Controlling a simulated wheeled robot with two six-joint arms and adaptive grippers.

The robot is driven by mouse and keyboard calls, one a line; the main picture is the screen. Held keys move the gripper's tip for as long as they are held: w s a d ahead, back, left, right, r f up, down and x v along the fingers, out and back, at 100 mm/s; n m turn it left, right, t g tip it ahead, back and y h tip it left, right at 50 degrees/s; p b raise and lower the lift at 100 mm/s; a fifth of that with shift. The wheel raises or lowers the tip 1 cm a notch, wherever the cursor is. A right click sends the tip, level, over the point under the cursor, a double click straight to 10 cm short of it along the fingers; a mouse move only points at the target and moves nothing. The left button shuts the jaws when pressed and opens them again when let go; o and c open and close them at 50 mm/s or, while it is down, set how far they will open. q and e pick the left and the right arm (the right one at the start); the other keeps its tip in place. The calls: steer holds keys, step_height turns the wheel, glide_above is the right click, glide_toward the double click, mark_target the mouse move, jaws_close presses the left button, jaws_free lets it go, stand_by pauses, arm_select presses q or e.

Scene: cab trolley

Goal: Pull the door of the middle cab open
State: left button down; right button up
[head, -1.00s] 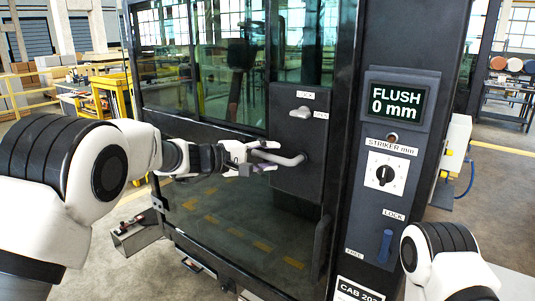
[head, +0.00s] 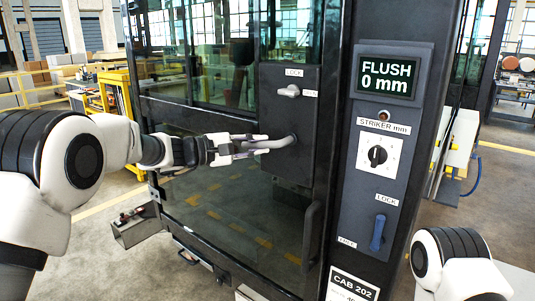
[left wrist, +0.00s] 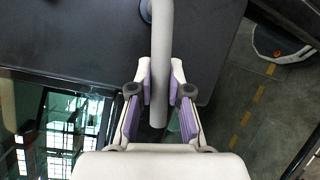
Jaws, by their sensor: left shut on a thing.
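The cab door (head: 220,205) is a dark framed glass door in the head view. Its black lock plate (head: 285,168) carries a grey lever handle (head: 280,143) and a small latch knob (head: 288,91) above it. My left gripper (head: 258,144) is shut on the lever handle near its free end. In the left wrist view the handle (left wrist: 162,60) runs between the two purple-padded fingers (left wrist: 160,92). The door looks closed against the post, and the display (head: 386,75) reads FLUSH 0 mm. My right gripper is out of view; only part of my right arm shows.
The post right of the door carries a striker dial (head: 377,155) and a blue lock lever (head: 377,233), with a CAB 202 label (head: 353,287) below. A vertical black bar handle (head: 311,232) is on the door.

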arm_select(q)
steer(key=n+b, duration=0.1)
steer(key=f+b, duration=0.1)
steer(key=b, duration=0.1)
steer(key=f+n+h+b, duration=0.1)
steer(key=b, duration=0.1)
steer(key=shift+s+d+f+n+t, duration=0.25)
steer(key=shift+d+n+t, duration=0.05)
steer(key=shift+s+d+f+n+h+b, duration=0.15)
steer(key=shift+n+h+b, duration=0.25)
steer(key=shift+n+b, duration=0.6)
